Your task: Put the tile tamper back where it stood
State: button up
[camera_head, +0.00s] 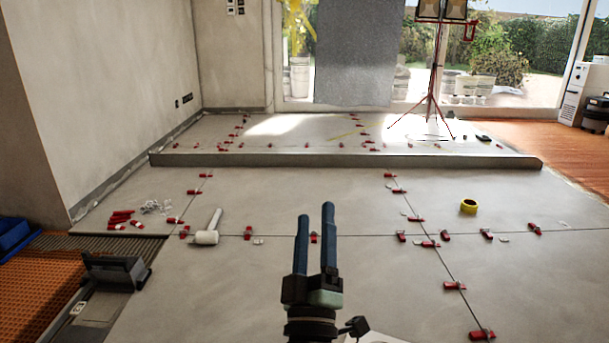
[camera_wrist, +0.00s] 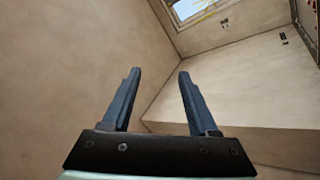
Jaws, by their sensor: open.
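A pale mallet-shaped tool (camera_head: 206,237), the likeliest tile tamper, lies on the grey tiles left of centre in the head view. Its thick head is nearer me and its handle points away, up and slightly right. My gripper (camera_head: 315,210) stands in the lower middle of the head view, to the right of this tool and apart from it. In the wrist view the two blue fingers of my gripper (camera_wrist: 160,72) are spread with nothing between them. That view faces bare walls and does not show the tool.
Red levelling wedges (camera_head: 315,237) line the tile joints. A yellow tape roll (camera_head: 468,207) lies at right. A dark device (camera_head: 115,271) stands at lower left, near a blue crate (camera_head: 15,238). A raised tiled step (camera_head: 350,160) crosses behind. Open tile lies between joints.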

jog(key=s+r+m+t, duration=0.1)
jog(key=s+r+m, duration=0.25)
jog(key=r, duration=0.55)
jog(key=s+r+m+t, duration=0.15)
jog(key=s+r, duration=0.25)
jog(key=r, duration=0.6)
jog(key=s+a+r+m+y, duration=0.1)
jog(key=s+r+m, duration=0.3)
jog(key=s+r, duration=0.6)
jog(key=shift+s+a+r+y, duration=0.3)
jog(key=shift+s+r+y, duration=0.1)
jog(key=shift+s, duration=0.85)
jog(key=shift+t, duration=0.25)
notch_tip(320, 180, up, 63)
jog(key=p, duration=6.3)
